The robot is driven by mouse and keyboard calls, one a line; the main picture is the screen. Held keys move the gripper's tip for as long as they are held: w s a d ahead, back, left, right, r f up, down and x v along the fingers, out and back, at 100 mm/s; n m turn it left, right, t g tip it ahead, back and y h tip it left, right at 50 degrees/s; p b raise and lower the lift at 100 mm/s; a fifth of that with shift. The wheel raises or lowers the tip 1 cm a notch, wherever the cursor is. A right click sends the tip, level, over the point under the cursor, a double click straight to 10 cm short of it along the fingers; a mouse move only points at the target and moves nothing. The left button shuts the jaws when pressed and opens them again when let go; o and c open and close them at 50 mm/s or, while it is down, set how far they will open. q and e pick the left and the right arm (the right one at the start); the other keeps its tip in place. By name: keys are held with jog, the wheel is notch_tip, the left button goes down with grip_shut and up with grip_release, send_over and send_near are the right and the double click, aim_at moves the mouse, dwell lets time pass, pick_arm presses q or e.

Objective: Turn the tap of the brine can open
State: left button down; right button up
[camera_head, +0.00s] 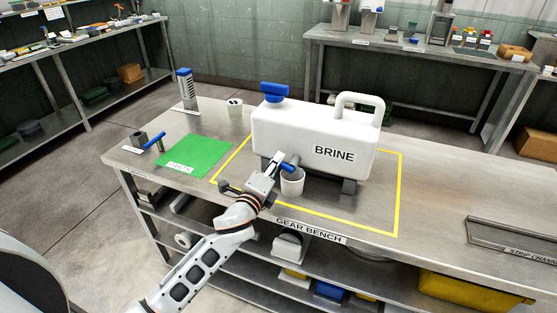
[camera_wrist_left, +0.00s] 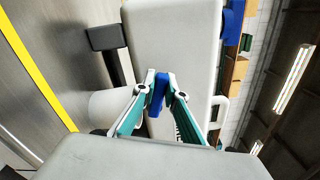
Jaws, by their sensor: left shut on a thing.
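The white brine can (camera_head: 310,136) stands on supports on the steel gear bench, with a blue cap and a top handle. Its small blue tap handle (camera_head: 290,162) is low on the front face and also shows in the left wrist view (camera_wrist_left: 158,95). My left gripper (camera_head: 279,166) is at the tap, its two fingers (camera_wrist_left: 158,88) on either side of the blue handle, shut on it. A white cup (camera_head: 293,184) stands below the tap. The gripper partly hides the tap body, and I cannot tell whether liquid flows. My right gripper is not in view.
Yellow tape (camera_head: 399,205) outlines the area around the can. The bench right of the tape is mostly clear up to a metal channel (camera_head: 505,240).

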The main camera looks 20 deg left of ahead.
pick_arm(q)
jog(key=shift+a+f+n, duration=0.1)
jog(key=shift+f+n, duration=0.3)
jog(key=shift+n, duration=0.55)
jog(key=shift+f+n, duration=0.35)
jog(key=shift+n, duration=0.6)
jog(key=c, duration=2)
grip_release()
jog(key=shift+c, duration=0.2)
jog(key=shift+f, duration=0.1)
